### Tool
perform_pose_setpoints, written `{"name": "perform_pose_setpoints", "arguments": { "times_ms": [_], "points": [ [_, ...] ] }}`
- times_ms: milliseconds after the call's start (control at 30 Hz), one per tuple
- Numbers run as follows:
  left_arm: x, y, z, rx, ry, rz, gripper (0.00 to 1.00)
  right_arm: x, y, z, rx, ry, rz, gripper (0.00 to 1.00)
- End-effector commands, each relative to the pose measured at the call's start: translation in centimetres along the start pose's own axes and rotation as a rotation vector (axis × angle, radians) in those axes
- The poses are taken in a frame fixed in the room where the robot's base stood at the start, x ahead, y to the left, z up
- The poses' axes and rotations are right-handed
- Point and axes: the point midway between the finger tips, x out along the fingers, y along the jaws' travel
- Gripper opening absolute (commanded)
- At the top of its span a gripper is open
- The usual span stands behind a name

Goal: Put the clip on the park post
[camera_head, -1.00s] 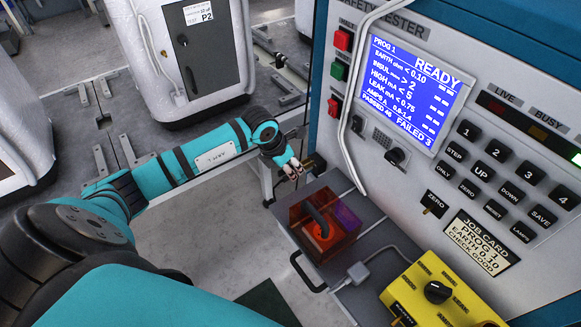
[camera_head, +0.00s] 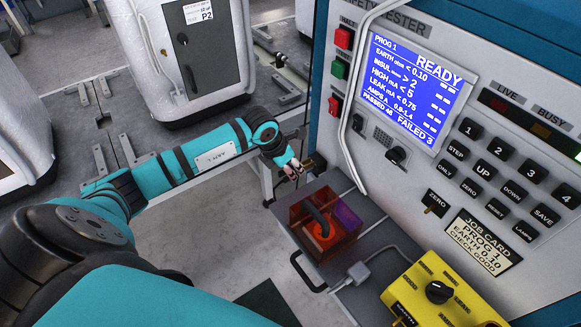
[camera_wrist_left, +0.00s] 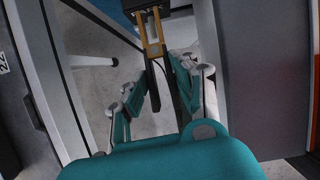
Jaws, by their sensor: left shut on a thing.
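My left gripper (camera_head: 293,170) is at the end of the teal arm, beside the left edge of the tester's shelf. In the left wrist view its two fingers (camera_wrist_left: 160,92) stand on either side of the clip, which has a dark body and brass-coloured jaws (camera_wrist_left: 154,46). The gripper is shut on the clip. The clip's jaws point at a dark block (camera_wrist_left: 150,8) at the top of that view, which may be the park post. I cannot tell whether they touch it. In the head view the clip is small and partly hidden by the gripper. My right gripper is not in view.
A translucent red box (camera_head: 326,225) with a dark handle stands on the grey shelf near the gripper. A yellow box (camera_head: 440,290) with a black knob is at lower right. The tester panel (camera_head: 420,85) rises behind, its screen reading READY. A grey cable runs down the panel.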

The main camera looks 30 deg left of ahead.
Motion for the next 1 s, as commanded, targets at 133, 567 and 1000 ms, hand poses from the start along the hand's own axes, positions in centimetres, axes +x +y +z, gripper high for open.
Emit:
{"name": "perform_pose_setpoints", "arguments": {
  "times_ms": [133,567,1000],
  "points": [
    [0.6,0.1,-0.2,0.0,0.0,0.0,0.04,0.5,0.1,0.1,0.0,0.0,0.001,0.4],
    [1.5,0.1,-0.6,-0.001,-0.001,0.001,0.04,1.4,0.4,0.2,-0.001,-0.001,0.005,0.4],
    [1.5,0.1,-0.6,0.0,-0.001,0.001,0.04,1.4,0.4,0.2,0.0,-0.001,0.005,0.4]
  ]
}}
